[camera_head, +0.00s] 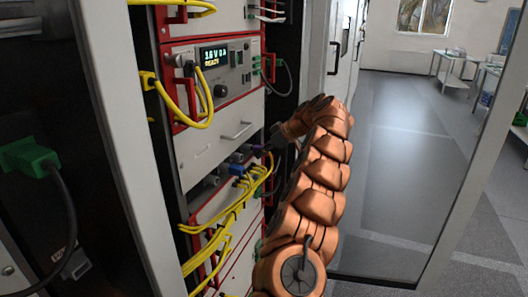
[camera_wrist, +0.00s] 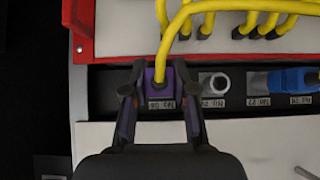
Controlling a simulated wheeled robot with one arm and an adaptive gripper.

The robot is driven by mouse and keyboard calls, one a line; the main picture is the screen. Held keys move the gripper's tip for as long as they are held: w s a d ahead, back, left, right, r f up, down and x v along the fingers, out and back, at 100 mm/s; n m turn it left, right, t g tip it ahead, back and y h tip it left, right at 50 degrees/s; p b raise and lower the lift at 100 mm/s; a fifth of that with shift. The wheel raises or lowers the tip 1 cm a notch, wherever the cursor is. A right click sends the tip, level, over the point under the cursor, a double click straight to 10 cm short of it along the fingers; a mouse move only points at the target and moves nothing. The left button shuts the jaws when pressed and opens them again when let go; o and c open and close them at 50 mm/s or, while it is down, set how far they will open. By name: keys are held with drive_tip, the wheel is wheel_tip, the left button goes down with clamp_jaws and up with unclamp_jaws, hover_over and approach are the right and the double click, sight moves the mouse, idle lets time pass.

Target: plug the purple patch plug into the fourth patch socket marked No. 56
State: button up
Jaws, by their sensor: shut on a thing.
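The purple patch plug (camera_wrist: 151,78) with a yellow cable is between the two fingers of my gripper (camera_wrist: 160,82) in the wrist view. My gripper is shut on it. The plug is at the leftmost position of the socket row, just above a small label (camera_wrist: 161,104) that is too small to read surely. The plug covers the socket there, and I cannot tell whether it is seated or just in front. To its right is a grey round socket (camera_wrist: 213,84) with nothing plugged in. In the head view my gripper (camera_head: 273,140) reaches the patch row of the rack.
A blue plug (camera_wrist: 294,80) sits farther right in the row. Several yellow cables (camera_wrist: 262,22) hang from the neighbouring red-framed panel (camera_wrist: 83,20). In the head view an instrument with a lit display (camera_head: 214,56) is above the row. Open floor (camera_head: 400,140) lies to the right.

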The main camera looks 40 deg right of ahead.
drive_tip(key=shift+w+a, duration=0.25)
drive_tip(key=shift+w, duration=0.2)
idle(0.5)
drive_tip(key=o, duration=0.9)
drive_tip(key=shift+o, duration=0.2)
drive_tip(key=shift+s, duration=0.1)
drive_tip(key=v, duration=1.2)
drive_tip(key=shift+d, duration=0.1)
